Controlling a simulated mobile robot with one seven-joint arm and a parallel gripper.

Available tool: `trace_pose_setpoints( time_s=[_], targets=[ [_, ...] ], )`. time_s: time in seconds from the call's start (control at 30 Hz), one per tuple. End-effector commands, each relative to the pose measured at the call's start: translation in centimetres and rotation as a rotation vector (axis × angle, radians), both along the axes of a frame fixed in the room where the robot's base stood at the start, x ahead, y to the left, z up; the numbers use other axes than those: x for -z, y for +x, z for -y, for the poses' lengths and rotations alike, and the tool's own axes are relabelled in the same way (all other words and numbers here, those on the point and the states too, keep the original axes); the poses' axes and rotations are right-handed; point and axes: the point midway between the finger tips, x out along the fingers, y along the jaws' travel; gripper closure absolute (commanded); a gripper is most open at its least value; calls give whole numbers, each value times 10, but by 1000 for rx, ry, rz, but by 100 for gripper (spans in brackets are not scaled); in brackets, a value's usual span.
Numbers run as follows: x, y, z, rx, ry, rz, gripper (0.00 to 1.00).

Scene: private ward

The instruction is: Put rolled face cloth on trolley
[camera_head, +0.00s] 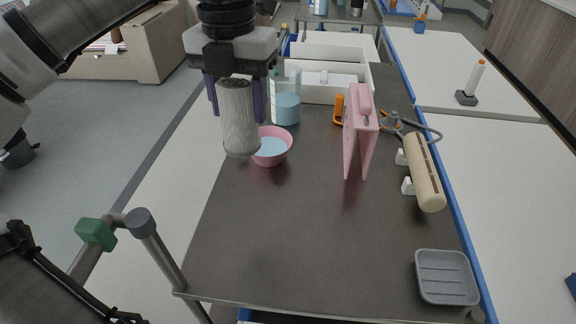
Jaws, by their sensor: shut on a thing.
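The rolled face cloth (240,130) is a grey, ribbed cylinder, held roughly upright. My gripper (236,104) is at the upper left, pointing down, with its purple fingers shut on the upper part of the roll. The trolley (310,235) has a dark top with a push handle at the near left. The roll is over the left part of this top and overlaps the pink bowl in the picture. I cannot tell how high its lower end is above the top.
A pink bowl (273,155) with blue liquid and a bottle (286,108) are close to the roll. A pink folded stand (358,140), a beige cylinder (424,175) and a grey dish (446,277) are on the right. A white tray (330,52) is behind. The near middle is clear.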

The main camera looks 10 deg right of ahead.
Motion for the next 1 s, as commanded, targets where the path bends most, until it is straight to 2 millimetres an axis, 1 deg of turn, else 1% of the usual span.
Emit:
trace_pose_setpoints(
  time_s=[0.1,0.17,0.27,0.37,0.7,0.83,1.0],
  targets=[
    [-3,-2,-4,-98,2,0,100],
    [-3,-3,-5,-127,2,0,100],
    [7,-3,-6,-147,3,-3,100],
    [29,-4,-6,-147,2,-5,100],
    [118,-4,-5,-144,-1,-5,100],
    [141,-4,-5,-145,-1,-4,100],
    [156,-3,-5,-146,0,-2,100]
  ],
)
